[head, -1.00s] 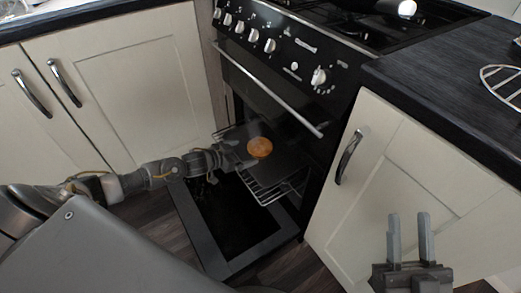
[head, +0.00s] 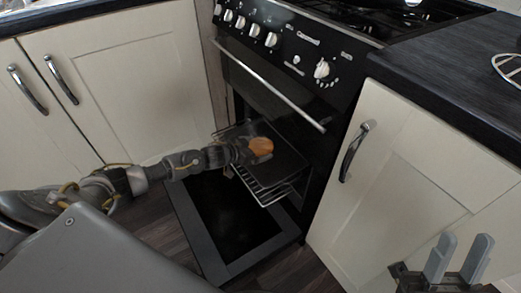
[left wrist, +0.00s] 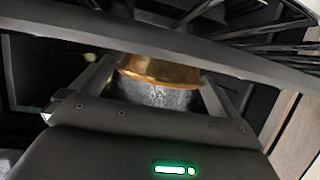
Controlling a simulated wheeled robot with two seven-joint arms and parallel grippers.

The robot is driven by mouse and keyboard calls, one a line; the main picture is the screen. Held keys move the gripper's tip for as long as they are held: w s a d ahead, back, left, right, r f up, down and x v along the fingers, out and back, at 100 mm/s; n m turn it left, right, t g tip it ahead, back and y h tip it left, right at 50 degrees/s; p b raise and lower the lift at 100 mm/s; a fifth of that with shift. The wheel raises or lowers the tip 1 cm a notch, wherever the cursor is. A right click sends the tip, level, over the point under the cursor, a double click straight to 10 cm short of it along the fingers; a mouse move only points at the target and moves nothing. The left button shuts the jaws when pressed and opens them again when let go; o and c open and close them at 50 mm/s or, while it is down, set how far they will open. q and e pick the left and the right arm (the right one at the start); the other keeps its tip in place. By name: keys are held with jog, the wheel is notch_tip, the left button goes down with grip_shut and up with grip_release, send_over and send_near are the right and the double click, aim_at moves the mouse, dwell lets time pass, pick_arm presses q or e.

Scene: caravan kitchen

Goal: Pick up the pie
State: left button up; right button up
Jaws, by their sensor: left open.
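The pie (head: 262,146) has a golden-orange crust and sits at the tray (head: 287,157) on the pulled-out oven rack. My left gripper (head: 252,151) reaches it from the left, its fingers partly hidden in the head view. In the left wrist view, the pie (left wrist: 157,75) with its silvery foil case lies between the two spread fingers of my left gripper (left wrist: 155,88). The jaws are open; I cannot tell whether a finger touches the case. My right gripper (head: 465,252) is at the lower right, empty, with its fingers apart.
The oven door (head: 235,225) is folded down below the wire rack (head: 270,192). The cooker's handle bar (head: 270,82) is above the rack. Cream cupboards stand on both sides, and a dark worktop (head: 450,90) is at the right.

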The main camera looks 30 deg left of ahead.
pick_arm(q)
jog(key=c, duration=0.8)
jog(key=shift+o, duration=0.2)
jog(key=shift+r, duration=0.1)
